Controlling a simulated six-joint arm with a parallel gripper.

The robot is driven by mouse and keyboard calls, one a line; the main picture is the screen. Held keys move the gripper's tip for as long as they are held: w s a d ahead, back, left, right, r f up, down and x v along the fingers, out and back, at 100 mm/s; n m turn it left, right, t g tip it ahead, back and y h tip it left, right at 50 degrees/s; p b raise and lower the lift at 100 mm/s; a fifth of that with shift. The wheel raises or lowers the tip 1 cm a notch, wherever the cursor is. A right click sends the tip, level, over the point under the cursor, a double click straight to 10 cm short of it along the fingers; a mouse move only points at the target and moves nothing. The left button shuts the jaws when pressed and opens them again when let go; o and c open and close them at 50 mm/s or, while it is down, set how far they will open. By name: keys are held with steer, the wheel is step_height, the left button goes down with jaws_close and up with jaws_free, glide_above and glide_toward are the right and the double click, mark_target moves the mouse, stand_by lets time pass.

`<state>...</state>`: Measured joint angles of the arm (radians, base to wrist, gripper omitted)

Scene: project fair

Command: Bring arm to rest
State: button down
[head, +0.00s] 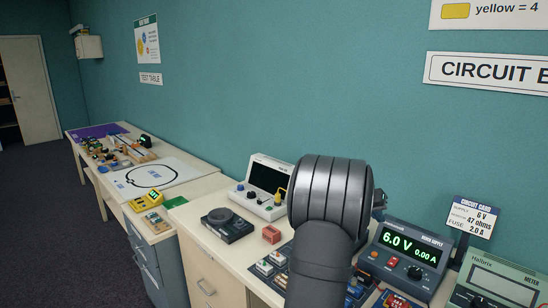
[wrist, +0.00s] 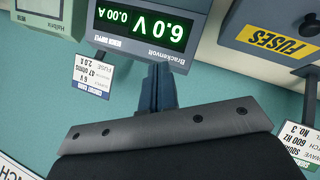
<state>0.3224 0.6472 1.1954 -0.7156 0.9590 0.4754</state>
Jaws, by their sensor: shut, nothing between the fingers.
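My gripper (wrist: 160,72) shows in the wrist view with its dark fingers together and nothing between them. It points toward the power supply (wrist: 140,28), whose green display reads 6.0 V and 0.00 A; that view is upside down. I cannot tell whether the fingertips touch anything. In the head view my arm (head: 330,195) rises over the bench at centre right, with a link bent high, and it hides most of my gripper. The power supply (head: 402,258) stands just right of the arm there.
A circuit card (head: 473,217) on a stand and a meter (head: 498,278) are at the right. A fuses box (wrist: 280,35) shows in the wrist view.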

steer(key=shift+w+a+r+m+g+y, duration=0.95)
steer(key=shift+a+r+m+g+y, duration=0.85)
steer(key=shift+a, duration=1.25)
steer(key=x, duration=0.9)
step_height(320, 180, up, 8)
steer(key=s+a, duration=0.1)
steer(key=s, duration=0.1)
steer(key=shift+n, duration=0.4)
